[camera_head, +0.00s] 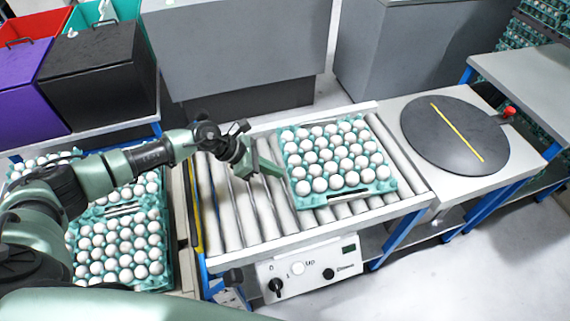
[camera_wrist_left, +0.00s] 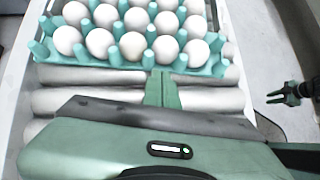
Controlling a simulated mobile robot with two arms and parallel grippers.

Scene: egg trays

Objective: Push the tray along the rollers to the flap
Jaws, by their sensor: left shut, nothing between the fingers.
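A teal tray (camera_head: 345,197) full of white eggs sits on the grey rollers (camera_head: 228,215), toward their right end. My left gripper (camera_head: 272,170) is shut and empty, low over the rollers at the tray's left side. In the left wrist view the shut fingers (camera_wrist_left: 162,88) reach the near edge of the tray (camera_wrist_left: 90,73); whether they touch it I cannot tell. My right gripper (camera_wrist_left: 280,97) shows small at the right of the wrist view, its fingers apart. I cannot make out the flap clearly; the rollers end at a pale strip right of the tray.
Beyond the rollers is a white table with a dark round plate (camera_head: 455,137) with a yellow line. A control box (camera_head: 310,270) hangs at the front. More egg trays (camera_head: 120,245) stand at the left. The rollers left of the tray are bare.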

